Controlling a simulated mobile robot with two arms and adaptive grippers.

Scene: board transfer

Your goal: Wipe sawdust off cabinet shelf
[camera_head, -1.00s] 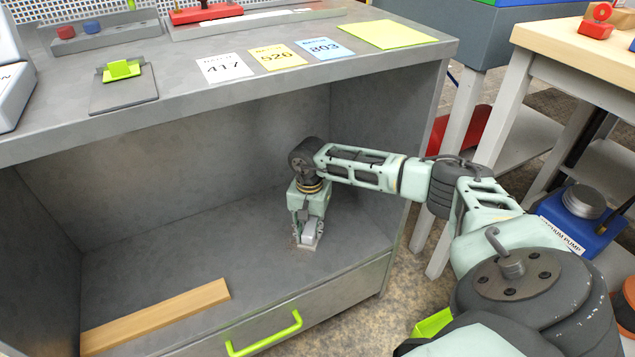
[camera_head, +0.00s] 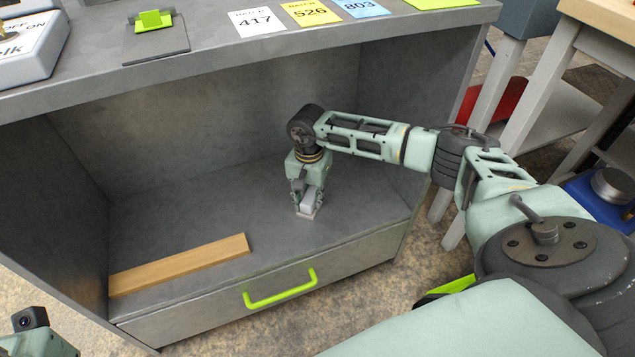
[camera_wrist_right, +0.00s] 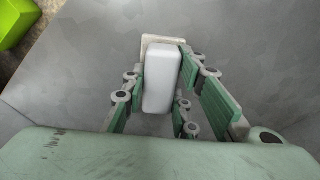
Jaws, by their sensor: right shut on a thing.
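My right gripper (camera_head: 307,200) is inside the cabinet, pointing down at the grey shelf (camera_head: 200,230). It is shut on a pale block-shaped wiper (camera_head: 308,202), which also shows in the right wrist view (camera_wrist_right: 162,78) between the green finger pads, with a cream base (camera_wrist_right: 160,40) at its far end. The wiper is at the shelf surface toward the right front. No sawdust is clear on the shelf now; the part under the wiper is hidden. Part of my left arm shows at the lower left, but its gripper is out of view.
A wooden board (camera_head: 180,264) lies at the shelf's left front. Below is a drawer with a green handle (camera_head: 280,289). The cabinet top (camera_head: 215,58) overhangs the shelf and carries labelled cards (camera_head: 257,21). The middle of the shelf is clear.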

